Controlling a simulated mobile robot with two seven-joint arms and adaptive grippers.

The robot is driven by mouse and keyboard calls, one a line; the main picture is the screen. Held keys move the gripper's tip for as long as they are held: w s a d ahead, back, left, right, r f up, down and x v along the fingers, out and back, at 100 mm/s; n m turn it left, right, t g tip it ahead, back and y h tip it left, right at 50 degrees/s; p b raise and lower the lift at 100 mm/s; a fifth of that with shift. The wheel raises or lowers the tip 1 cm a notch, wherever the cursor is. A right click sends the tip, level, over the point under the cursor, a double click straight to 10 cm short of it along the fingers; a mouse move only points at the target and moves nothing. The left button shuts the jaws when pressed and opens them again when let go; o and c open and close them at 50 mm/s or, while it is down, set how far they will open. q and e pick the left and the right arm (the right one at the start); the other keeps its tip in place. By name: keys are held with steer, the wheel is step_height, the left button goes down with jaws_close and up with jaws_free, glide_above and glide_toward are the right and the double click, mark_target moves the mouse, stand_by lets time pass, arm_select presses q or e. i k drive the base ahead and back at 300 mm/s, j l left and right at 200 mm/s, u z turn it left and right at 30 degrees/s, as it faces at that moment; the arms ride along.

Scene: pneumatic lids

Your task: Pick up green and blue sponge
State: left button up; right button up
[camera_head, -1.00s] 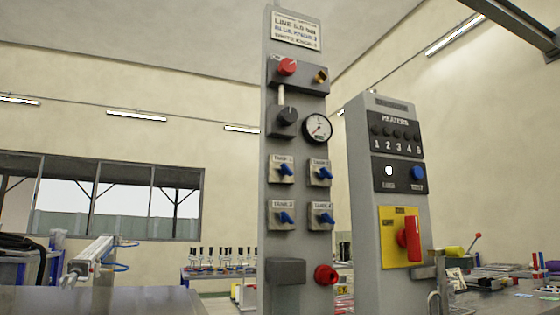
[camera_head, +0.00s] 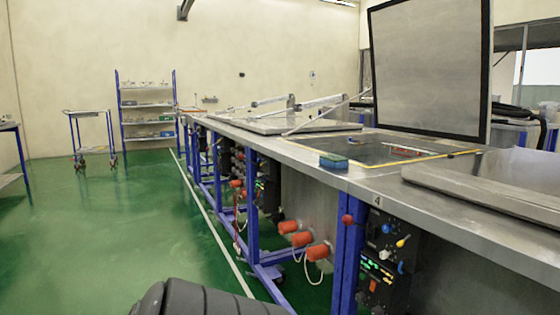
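The green and blue sponge (camera_head: 334,161) lies on the metal worktop (camera_head: 300,155), near its front edge and beside the yellow-edged opening. It is small, with a green upper side and a blue lower side. Neither gripper shows in the view. A dark ribbed part of my own body is at the bottom, left of the middle, well below and apart from the sponge.
A raised lid (camera_head: 428,70) stands open behind the opening. Another lid (camera_head: 490,196) lies at the right. Orange plugs (camera_head: 320,251) stick out below the worktop. The green floor (camera_head: 110,230) is clear at left. A shelf rack (camera_head: 147,103) stands behind.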

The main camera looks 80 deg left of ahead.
mark_target(332, 161)
steer(key=u, duration=2.1)
